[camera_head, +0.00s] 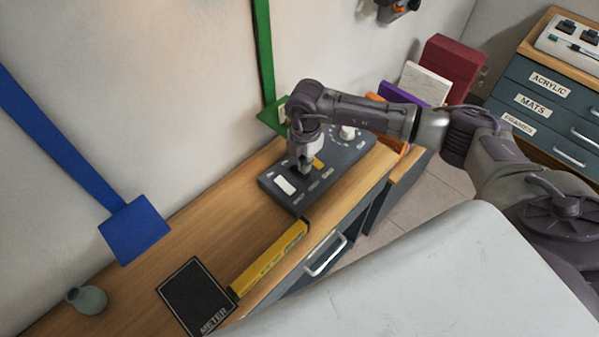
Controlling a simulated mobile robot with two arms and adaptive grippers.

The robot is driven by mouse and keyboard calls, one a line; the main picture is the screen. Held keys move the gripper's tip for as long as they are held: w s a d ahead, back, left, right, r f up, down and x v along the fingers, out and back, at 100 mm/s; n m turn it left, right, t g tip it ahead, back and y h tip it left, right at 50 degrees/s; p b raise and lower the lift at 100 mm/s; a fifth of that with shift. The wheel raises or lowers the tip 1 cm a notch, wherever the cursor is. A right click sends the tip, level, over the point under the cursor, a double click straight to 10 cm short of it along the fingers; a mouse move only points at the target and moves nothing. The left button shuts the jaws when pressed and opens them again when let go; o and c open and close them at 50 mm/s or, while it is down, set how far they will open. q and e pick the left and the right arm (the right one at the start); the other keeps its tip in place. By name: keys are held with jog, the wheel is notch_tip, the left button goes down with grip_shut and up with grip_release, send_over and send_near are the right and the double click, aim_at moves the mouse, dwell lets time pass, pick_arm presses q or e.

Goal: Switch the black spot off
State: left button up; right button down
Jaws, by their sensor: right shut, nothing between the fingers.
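A dark grey control panel (345,163) lies on the wooden bench top. It carries a white rocker (285,185) at its left, a yellow part (318,163) near the middle and a white knob (347,132) at its far end. Its small labels are too small to read. My right gripper (304,171) is shut and empty, pointing down over the panel between the white rocker and the yellow part. I cannot tell whether it touches the panel; it hides part of the controls. My left gripper is not in view. I cannot identify the black spot for certain.
A yellow level (268,258), a dark mat marked METER (195,297) and a small grey-green vase (87,299) are on the bench. A blue plate (135,229) and a green strip (264,50) stand at the wall. A labelled drawer cabinet (545,90) is at right.

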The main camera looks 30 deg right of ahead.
jog(key=shift+f+b, duration=1)
jog(key=shift+f, duration=0.4)
dwell(0.7)
jog(key=shift+r, duration=0.1)
jog(key=shift+r+p, duration=2.65)
jog(key=shift+r, duration=0.85)
jog(key=shift+f, duration=0.1)
